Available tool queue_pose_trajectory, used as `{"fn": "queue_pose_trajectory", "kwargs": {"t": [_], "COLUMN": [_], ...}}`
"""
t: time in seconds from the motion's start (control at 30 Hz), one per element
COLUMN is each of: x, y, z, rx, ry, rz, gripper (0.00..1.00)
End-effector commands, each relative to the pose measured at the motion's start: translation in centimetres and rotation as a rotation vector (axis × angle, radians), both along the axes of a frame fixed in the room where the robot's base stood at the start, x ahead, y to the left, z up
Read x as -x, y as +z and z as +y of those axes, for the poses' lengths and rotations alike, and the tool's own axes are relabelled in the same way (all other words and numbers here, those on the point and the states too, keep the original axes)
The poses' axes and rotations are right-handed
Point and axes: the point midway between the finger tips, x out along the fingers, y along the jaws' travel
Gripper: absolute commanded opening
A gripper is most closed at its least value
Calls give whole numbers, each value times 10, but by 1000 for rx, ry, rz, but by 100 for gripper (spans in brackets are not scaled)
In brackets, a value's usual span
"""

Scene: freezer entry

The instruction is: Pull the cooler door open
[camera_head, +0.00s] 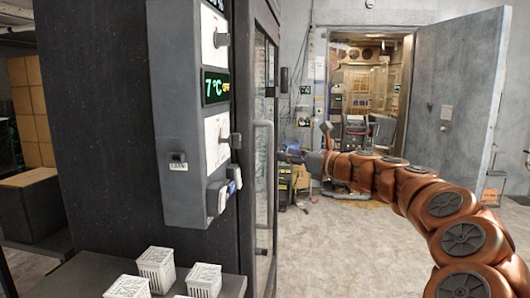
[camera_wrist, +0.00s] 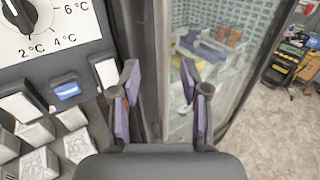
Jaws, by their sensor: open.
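The cooler door (camera_head: 261,130) is a tall glass door in a dark frame, seen edge-on on the right side of the dark cabinet. It looks closed. Its long vertical grey handle (camera_head: 264,185) stands out from the front. I cannot clearly tell whether the handle lies between the fingers.
A control panel (camera_head: 185,120) with a 7 °C display is on the cabinet's side. White baskets (camera_head: 156,268) stand on a ledge at the front. An open grey freezer door (camera_head: 455,95) stands at the back right. The floor (camera_head: 335,250) right of the cooler is clear.

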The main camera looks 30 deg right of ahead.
Motion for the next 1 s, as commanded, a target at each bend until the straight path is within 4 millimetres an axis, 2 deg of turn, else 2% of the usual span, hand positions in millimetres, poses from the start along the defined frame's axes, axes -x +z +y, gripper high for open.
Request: {"fn": "queue_pose_trajectory", "kwargs": {"t": [0.1, 0.4, 0.6, 1.0], "x": [-7, -47, -67, -74], "y": [1, 0, 1, 1], "z": [-4, 8, 15, 17], "rx": [-18, -16, -14, -12], "ry": [-12, -7, -7, -7], "rz": [-2, 0, -1, -2], "gripper": [45, 45, 45, 45]}}
